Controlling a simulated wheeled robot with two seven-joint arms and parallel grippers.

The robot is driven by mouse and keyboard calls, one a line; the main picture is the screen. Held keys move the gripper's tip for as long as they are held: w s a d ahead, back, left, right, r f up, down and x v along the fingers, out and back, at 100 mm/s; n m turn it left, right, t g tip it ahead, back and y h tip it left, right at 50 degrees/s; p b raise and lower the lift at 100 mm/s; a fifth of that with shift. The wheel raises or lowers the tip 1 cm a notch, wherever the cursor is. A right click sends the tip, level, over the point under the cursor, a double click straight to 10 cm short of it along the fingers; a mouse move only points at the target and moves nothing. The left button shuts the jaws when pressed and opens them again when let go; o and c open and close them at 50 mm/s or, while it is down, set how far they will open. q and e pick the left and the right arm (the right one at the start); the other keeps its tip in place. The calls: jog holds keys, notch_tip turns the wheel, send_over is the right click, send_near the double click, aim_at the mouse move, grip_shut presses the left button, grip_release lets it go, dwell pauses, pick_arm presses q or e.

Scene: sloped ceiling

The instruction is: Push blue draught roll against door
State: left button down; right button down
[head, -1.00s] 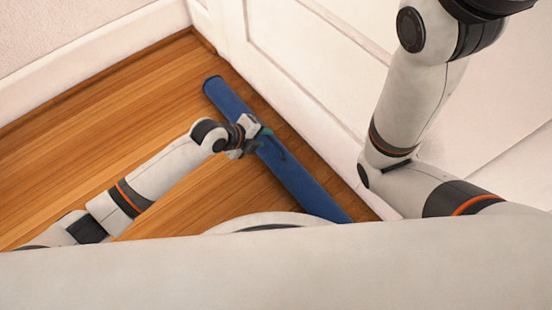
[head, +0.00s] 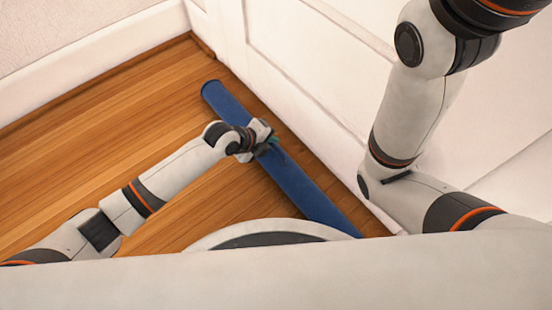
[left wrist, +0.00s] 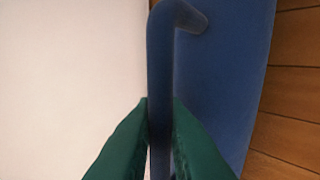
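The blue draught roll (head: 299,187) lies on the wood floor, slanting from upper left to lower right, along the foot of the white door (head: 290,75). A narrow strip of floor shows between them in the head view. My left gripper (head: 272,145) is at the roll's middle. In the left wrist view its green fingers (left wrist: 160,130) are closed on either side of a blue handle (left wrist: 160,60) on the roll (left wrist: 235,60). The roll's near end is hidden behind my body. My right arm crosses the upper right; its gripper is out of view.
A white wall with a skirting board (head: 90,65) runs along the upper left and meets the door side at a corner beyond the roll's far end. The wood floor (head: 110,140) left of the roll is clear.

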aim_at(302, 125)
pick_arm(q)
jog(key=shift+r, duration=0.1)
jog(key=w+d+b, duration=0.2)
jog(key=w+d, duration=0.1)
jog(key=d, duration=0.2)
jog(key=shift+w+b, duration=0.25)
jog(key=shift+b, duration=0.1)
dwell(0.6)
jog(key=shift+w+d, duration=0.1)
jog(key=shift+d, duration=0.1)
dwell(0.3)
jog(key=shift+w+d+b, duration=0.6)
jog(key=shift+d+b, duration=0.1)
jog(key=shift+d, duration=0.15)
jog(key=shift+w+d, duration=0.15)
jog(key=shift+d, duration=0.05)
jog(key=shift+w+d, duration=0.1)
